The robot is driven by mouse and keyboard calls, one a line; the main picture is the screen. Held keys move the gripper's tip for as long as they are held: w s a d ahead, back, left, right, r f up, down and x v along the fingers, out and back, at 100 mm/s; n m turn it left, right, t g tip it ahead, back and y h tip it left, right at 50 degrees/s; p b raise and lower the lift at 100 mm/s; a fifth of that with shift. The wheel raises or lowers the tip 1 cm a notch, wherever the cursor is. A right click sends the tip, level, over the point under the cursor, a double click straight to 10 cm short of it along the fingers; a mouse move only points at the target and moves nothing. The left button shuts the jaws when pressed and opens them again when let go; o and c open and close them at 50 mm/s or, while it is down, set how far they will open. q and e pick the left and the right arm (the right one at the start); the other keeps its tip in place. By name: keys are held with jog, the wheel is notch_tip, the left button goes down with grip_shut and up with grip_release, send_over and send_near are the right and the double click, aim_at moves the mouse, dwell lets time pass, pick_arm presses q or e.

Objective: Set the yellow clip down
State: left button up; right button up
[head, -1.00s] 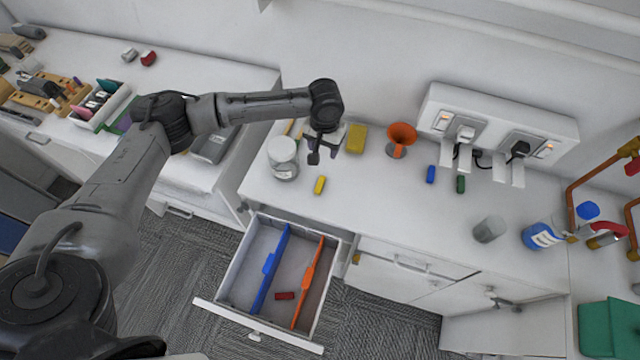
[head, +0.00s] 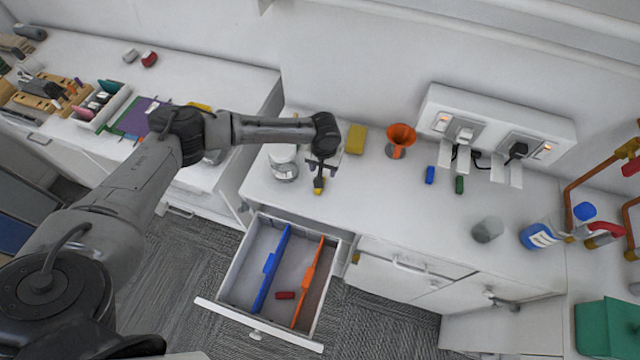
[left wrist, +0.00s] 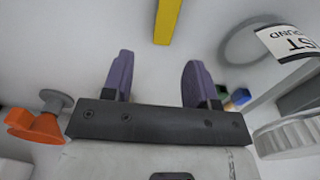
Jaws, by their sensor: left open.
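The yellow clip (head: 318,191) lies on the white counter beside the glass jar, its upper part hidden by my left gripper (head: 320,178) in the head view. In the left wrist view the clip (left wrist: 167,20) is a yellow bar at the top edge, ahead of the open fingers (left wrist: 159,62) and roughly in line with the gap between them. The left gripper is open, pointing down over the clip, with nothing held. My right gripper is in neither view.
The glass jar (head: 283,165) stands close left of the gripper. The open drawer (head: 232,260) lies below. Counter right of the clip is free.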

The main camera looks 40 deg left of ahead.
pick_arm(q)
jog(key=shift+s+f+p, duration=0.15)
jog(key=shift+f, duration=1)
jog(key=shift+s+f+p, duration=0.15)
jog(key=shift+f, duration=0.95)
grip_shut()
jog(key=shift+r, duration=0.15)
